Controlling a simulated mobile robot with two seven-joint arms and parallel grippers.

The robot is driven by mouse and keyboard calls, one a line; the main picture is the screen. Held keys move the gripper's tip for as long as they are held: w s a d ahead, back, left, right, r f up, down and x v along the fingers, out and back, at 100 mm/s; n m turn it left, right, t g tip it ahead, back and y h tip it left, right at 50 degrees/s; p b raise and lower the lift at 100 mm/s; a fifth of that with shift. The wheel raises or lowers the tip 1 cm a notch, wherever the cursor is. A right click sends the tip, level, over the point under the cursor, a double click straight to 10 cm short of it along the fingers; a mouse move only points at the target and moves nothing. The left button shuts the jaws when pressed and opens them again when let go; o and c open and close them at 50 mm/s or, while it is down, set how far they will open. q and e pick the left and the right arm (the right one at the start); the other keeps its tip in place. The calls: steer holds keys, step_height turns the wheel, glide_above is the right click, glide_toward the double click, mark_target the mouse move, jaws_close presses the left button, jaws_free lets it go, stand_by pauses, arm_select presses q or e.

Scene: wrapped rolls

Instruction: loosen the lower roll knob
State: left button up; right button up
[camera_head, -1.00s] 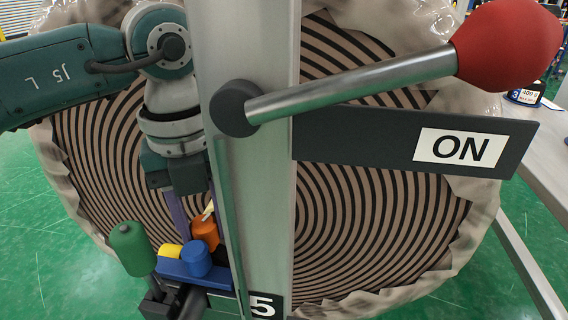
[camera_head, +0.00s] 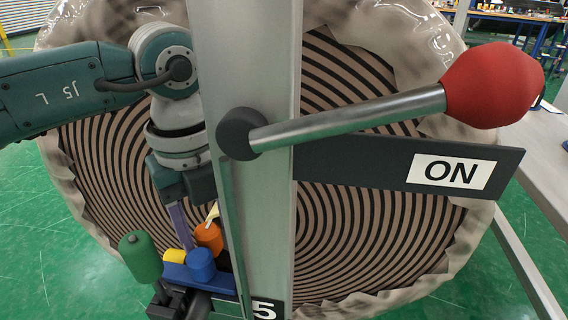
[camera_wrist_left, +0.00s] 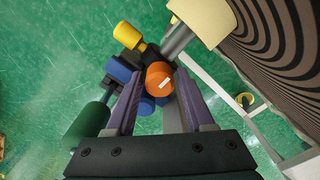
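The colored knobs sit at the lower left of the head view, beside the metal post. They are an orange knob (camera_head: 209,236) with a pale pointer, a blue knob (camera_head: 201,265), a yellow knob (camera_head: 174,256) and a green knob (camera_head: 141,257). I cannot tell by label which is the lower roll knob. My left gripper (camera_head: 196,232) points down at the orange knob, partly hidden by the post. In the left wrist view, the purple fingers of my left gripper (camera_wrist_left: 159,80) stand apart, either side of the orange knob (camera_wrist_left: 159,76). Contact is unclear. My right gripper is not in view.
The metal post (camera_head: 262,200) stands right of my left gripper. A red-ended lever (camera_head: 350,118) and an ON plate (camera_head: 410,168) reach right from it. The large wrapped roll (camera_head: 375,235) fills the background. Green floor (camera_head: 30,235) lies open at left.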

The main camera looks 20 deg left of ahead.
mark_target(207, 228)
arm_select(q)
steer(key=shift+o, duration=1.1)
step_height(207, 228, up, 9)
steer(key=shift+f+p, duration=0.1)
steer(key=shift+p, duration=0.7)
steer(key=shift+r, duration=0.6)
